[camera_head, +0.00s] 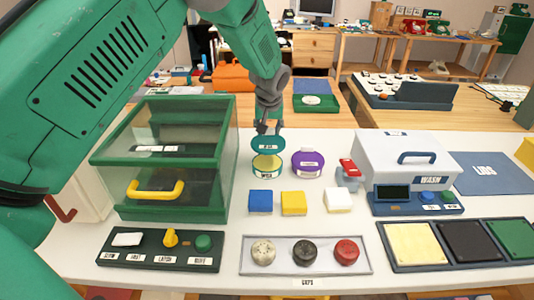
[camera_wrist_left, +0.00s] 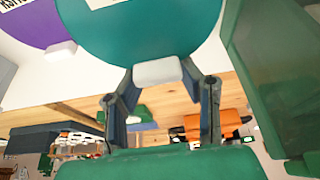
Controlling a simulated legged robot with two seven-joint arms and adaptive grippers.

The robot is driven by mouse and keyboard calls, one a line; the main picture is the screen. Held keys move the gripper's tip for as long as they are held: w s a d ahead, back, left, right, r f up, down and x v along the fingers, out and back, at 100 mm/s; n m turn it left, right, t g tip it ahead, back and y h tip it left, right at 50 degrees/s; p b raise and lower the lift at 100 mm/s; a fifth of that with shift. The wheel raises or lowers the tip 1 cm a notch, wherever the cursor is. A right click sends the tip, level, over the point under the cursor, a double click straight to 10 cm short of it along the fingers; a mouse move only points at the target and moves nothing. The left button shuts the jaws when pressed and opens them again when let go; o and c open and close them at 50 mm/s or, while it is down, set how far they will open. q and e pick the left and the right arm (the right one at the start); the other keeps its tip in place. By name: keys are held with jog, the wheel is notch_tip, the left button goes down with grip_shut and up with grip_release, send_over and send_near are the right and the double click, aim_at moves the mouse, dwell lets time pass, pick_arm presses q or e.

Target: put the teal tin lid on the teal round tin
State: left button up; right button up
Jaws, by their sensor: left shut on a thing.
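The teal tin lid (camera_head: 268,144) is a flat teal disc with a white label. My left gripper (camera_head: 268,127) is shut on it and holds it over the teal round tin (camera_head: 266,167), whose yellowish upper part shows under the lid. In the head view, I cannot tell whether the lid touches the tin or hovers just above it. In the left wrist view the lid (camera_wrist_left: 140,30) fills the upper middle, with a white tab (camera_wrist_left: 157,71) between the fingers of the left gripper (camera_wrist_left: 160,85). My right gripper is not in view.
A purple round tin (camera_head: 307,163) stands just right of the teal tin. A green glass case (camera_head: 165,158) with a yellow handle is close on the left. Blue (camera_head: 260,202), yellow (camera_head: 293,203) and white (camera_head: 337,200) blocks lie in front. A white WASH machine (camera_head: 408,160) stands right.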

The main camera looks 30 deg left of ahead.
aim_at(266, 141)
pick_arm(q)
jog(key=shift+s+d+f, duration=0.1)
jog(key=shift+d+f, duration=0.4)
jog(key=shift+f, duration=0.7)
jog(key=f, duration=0.1)
jog(key=a+f, duration=0.1)
jog(key=f, duration=0.1)
jog(key=shift+a+f, duration=0.55)
grip_shut()
jog(key=o, duration=1)
grip_release()
jog(key=shift+c, duration=0.2)
jog(key=shift+o, duration=0.8)
jog(key=shift+d, duration=0.45)
jog(key=shift+d+r, duration=0.35)
jog(key=shift+d, duration=0.1)
jog(key=r, duration=0.2)
jog(key=s+r, duration=0.1)
jog(key=r, duration=0.1)
jog(key=s+r, duration=0.1)
jog(key=r, duration=0.1)
jog(key=shift+a, duration=0.15)
jog(key=d+r, duration=0.1)
jog(key=s+r, duration=0.1)
jog(key=r, duration=0.1)
jog(key=s+d+r, duration=0.1)
jog(key=r, duration=0.1)
jog(key=shift+d, duration=0.35)
jog(key=shift+a+f, duration=0.2)
jog(key=shift+a, duration=0.45)
